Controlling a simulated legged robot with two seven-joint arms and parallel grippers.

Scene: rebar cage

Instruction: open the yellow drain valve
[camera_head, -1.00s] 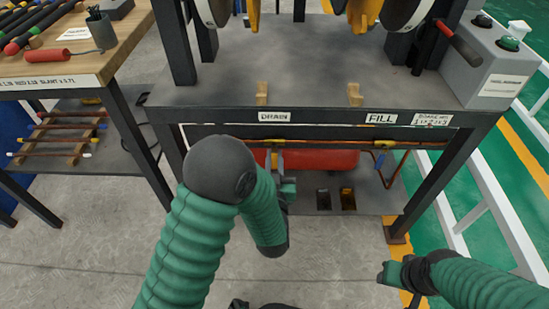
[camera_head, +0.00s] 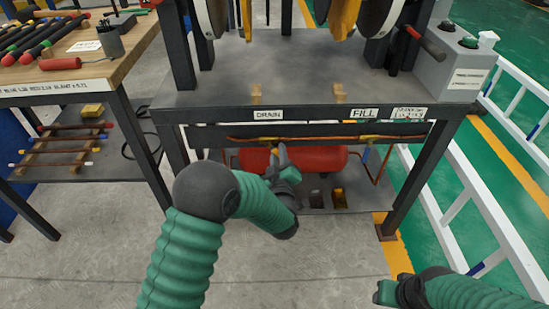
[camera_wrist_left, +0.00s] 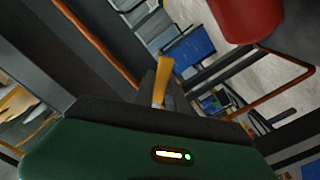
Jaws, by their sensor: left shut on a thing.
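The yellow drain valve handle (camera_wrist_left: 163,80) shows in the left wrist view between the fingers of my left gripper. In the head view it is mostly hidden behind that gripper, on the copper pipe below the DRAIN label (camera_head: 268,114). My left gripper (camera_head: 282,154) is shut on the handle, in front of the red tank (camera_head: 322,160). My right gripper (camera_head: 384,291) is at the lower right, away from the bench; its finger gap is unclear.
The bench top's front edge (camera_head: 205,113) overhangs the pipe. A blue handle (camera_head: 364,155) hangs under the FILL label (camera_head: 364,113). A wooden tool table (camera_head: 70,68) stands at left and white railings (camera_head: 480,220) at right.

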